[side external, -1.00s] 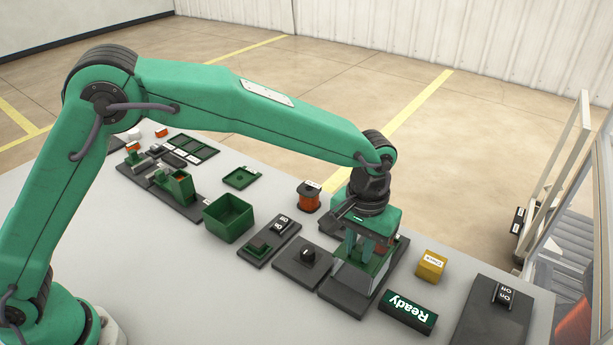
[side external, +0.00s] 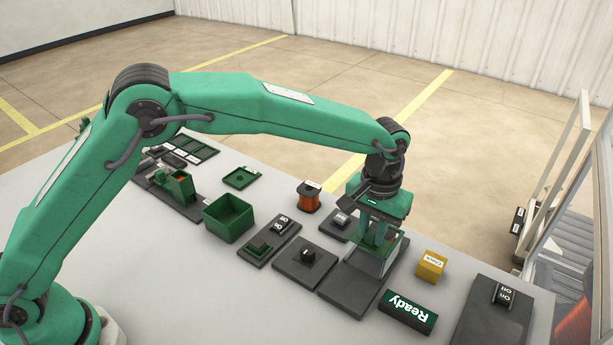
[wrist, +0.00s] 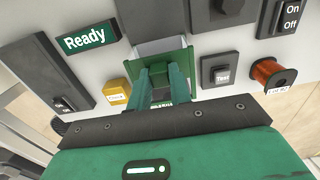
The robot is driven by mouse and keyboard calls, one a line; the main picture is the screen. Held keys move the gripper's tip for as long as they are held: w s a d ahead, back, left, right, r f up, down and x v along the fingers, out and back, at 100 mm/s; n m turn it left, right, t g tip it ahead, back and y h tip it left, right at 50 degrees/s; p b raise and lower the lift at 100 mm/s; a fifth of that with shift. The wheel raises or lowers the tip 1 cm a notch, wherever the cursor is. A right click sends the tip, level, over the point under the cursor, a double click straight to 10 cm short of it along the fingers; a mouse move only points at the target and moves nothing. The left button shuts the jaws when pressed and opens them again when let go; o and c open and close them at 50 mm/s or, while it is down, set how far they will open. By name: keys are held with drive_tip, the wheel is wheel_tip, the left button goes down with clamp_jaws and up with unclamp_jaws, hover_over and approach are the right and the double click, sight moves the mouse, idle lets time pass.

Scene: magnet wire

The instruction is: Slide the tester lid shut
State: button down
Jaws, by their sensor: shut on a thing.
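The tester has a dark base plate (side external: 348,291) with a pale, clear-walled box on its far part, topped by a green lid (side external: 394,246). The lid also shows in the wrist view (wrist: 186,70), below the dark plate. My gripper (side external: 377,241) is over the box, pointing down, its green fingers shut on the lid. The near part of the base plate is bare.
A yellow block (side external: 431,265) and a green Ready sign (side external: 408,311) stand right of the tester. The Test button (wrist: 222,75) and the copper wire spool (side external: 309,197) are on its other side. A knob box (side external: 304,262) and green bin (side external: 229,218) are to the left.

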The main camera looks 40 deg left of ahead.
drive_tip(key=shift+w+d+r, duration=0.1)
drive_tip(key=shift+w, duration=1.85)
drive_tip(key=c, duration=1.4)
unclamp_jaws()
drive_tip(key=shift+o, duration=0.2)
drive_tip(key=shift+r, duration=0.1)
wheel_tip(320, 180, up, 6)
drive_tip(key=shift+r, duration=0.1)
